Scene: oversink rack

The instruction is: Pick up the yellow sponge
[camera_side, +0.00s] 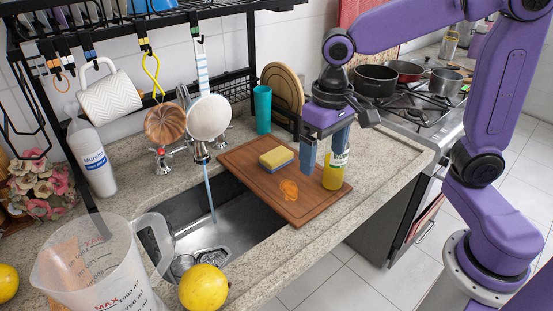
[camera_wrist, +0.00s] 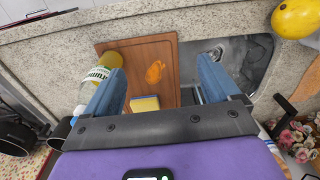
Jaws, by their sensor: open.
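The yellow sponge (camera_side: 276,158) has a blue-grey underside and lies on the wooden cutting board (camera_side: 240,166) by the sink. It also shows in the wrist view (camera_wrist: 145,103), partly hidden by my gripper's body. My gripper (camera_side: 323,160) is open and empty, with its blue fingers pointing down. In the side view it is to the right of the sponge, above the board. In the wrist view the sponge appears between the two fingers (camera_wrist: 160,84), nearer the left one. No contact with the sponge shows.
A bottle of yellow liquid (camera_side: 335,172) stands close by my fingers. An orange patch (camera_side: 289,190) is on the board. The sink (camera_side: 232,228) has running water. A teal cup (camera_side: 263,109) stands behind the board; the black rack (camera_side: 252,45) rises behind the sink.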

